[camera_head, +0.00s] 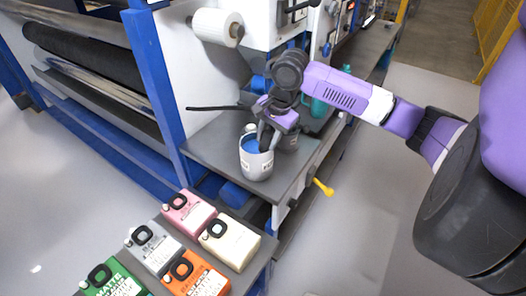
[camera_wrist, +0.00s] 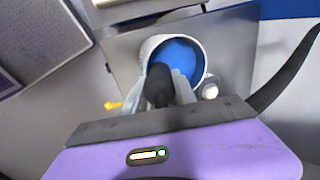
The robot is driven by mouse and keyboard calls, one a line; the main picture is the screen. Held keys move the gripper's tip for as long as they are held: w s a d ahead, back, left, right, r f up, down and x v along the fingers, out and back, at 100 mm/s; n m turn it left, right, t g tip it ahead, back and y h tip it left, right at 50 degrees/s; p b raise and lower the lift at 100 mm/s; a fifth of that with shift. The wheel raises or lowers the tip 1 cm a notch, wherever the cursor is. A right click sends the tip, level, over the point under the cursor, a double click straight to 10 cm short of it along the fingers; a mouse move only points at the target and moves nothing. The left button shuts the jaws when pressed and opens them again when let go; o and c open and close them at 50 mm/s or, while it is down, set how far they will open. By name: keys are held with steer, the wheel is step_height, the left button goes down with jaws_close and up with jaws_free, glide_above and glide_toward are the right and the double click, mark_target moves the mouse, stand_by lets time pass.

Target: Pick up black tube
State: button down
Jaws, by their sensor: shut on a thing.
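My gripper (camera_head: 265,140) points down over a grey-white cup (camera_head: 257,165) on the machine's grey shelf. In the wrist view, blue fills the inside of the cup (camera_wrist: 186,60). The fingers are closed around a short dark cylinder, which looks like the black tube (camera_wrist: 158,87), above or in the cup's mouth. I cannot tell whether its lower end touches the blue. In the head view the fingers and cup mostly hide the tube.
A thin black rod (camera_head: 215,108) extends left beside my gripper; it appears curved in the wrist view (camera_wrist: 285,78). Several coloured cans, including a pink one (camera_head: 188,213), stand at the front. A yellow-tipped handle (camera_head: 323,187) protrudes from the shelf.

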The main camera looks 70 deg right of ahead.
steer(key=shift+r, duration=0.15)
step_height(320, 180, up, 35)
steer(key=p, duration=0.9)
stand_by(1.2)
